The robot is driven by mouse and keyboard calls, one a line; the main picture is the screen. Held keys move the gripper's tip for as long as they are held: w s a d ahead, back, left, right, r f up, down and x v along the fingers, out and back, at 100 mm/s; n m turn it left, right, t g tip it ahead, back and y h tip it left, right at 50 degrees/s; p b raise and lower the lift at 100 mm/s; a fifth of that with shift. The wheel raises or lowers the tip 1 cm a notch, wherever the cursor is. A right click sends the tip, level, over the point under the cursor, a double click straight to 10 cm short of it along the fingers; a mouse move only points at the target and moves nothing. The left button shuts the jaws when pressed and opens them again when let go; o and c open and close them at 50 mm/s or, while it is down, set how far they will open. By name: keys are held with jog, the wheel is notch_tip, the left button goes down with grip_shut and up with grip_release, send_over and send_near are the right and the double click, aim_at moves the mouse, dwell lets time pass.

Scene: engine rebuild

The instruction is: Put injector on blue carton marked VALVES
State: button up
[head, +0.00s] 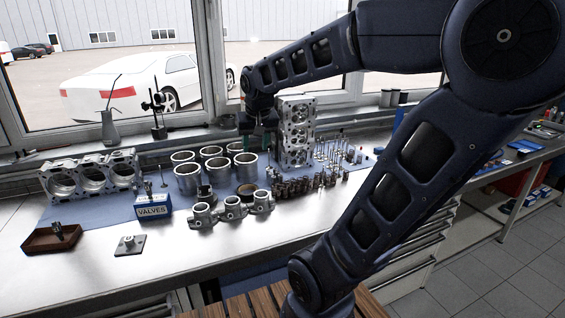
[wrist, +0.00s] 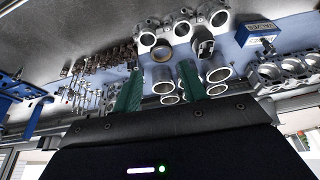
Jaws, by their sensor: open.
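The blue carton marked VALVES (head: 152,207) stands on the blue mat at the left of the bench; it also shows at the upper right of the wrist view (wrist: 256,33). A slim metal and dark part (wrist: 268,47) is beside or on the carton in the wrist view. A similar thin upright part (head: 162,178) shows behind the carton in the head view. I cannot tell for sure whether either is the injector. My gripper (head: 258,138) is open, with nothing seen between its green fingers (wrist: 160,88). It is over the bench's back middle, well right of the carton.
Several cylinder liners (head: 188,178) stand between carton and gripper.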

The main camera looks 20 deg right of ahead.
jog(key=s+d+f, duration=0.2)
jog(key=s+d, duration=0.2)
jog(key=s, duration=0.6)
jog(key=shift+s+d+f+n, duration=0.15)
jog(key=shift+d+n, duration=0.05)
jog(key=shift+n, duration=0.1)
